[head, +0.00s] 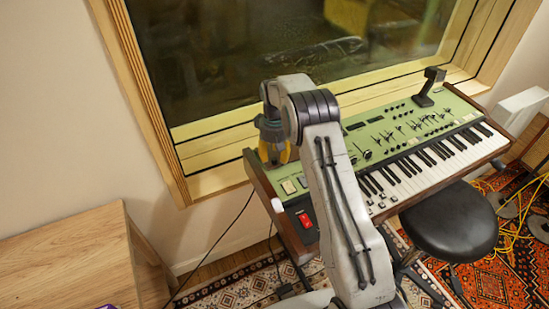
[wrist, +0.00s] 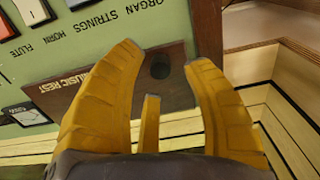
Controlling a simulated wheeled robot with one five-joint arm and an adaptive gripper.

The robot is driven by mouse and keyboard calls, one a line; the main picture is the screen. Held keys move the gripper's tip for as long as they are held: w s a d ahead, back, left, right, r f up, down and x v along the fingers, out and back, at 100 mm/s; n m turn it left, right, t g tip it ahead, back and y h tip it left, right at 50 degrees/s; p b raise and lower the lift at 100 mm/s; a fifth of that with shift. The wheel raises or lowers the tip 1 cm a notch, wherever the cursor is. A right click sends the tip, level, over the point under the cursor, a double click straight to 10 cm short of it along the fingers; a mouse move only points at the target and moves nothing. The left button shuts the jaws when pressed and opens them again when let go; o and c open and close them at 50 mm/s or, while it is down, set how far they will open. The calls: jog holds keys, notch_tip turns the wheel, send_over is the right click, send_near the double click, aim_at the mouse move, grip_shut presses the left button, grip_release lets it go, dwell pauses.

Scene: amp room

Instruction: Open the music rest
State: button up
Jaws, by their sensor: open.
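The music rest panel (wrist: 178,93) is a flat brown strip lettered "MUSIC REST" on the keyboard's green top, in the wrist view. A dark round spot (wrist: 160,67) sits near its right end; I cannot tell if it is a hole or a knob. My gripper (wrist: 165,56) is open and empty, its yellow fingers on either side of the spot. I cannot tell if the fingertips touch the panel. In the head view my gripper (head: 275,153) points down at the far left end of the green keyboard (head: 405,130); my arm hides the panel there.
A window with a wooden frame (head: 150,95) is close behind the keyboard. A dark stand (head: 429,87) rises from the keyboard's far right. A black stool (head: 450,220) is in front, and a wooden table (head: 70,255) is at left. The wrist view shows a wooden side edge (wrist: 207,35).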

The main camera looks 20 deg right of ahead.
jog(key=shift+f, duration=1.15)
grip_shut()
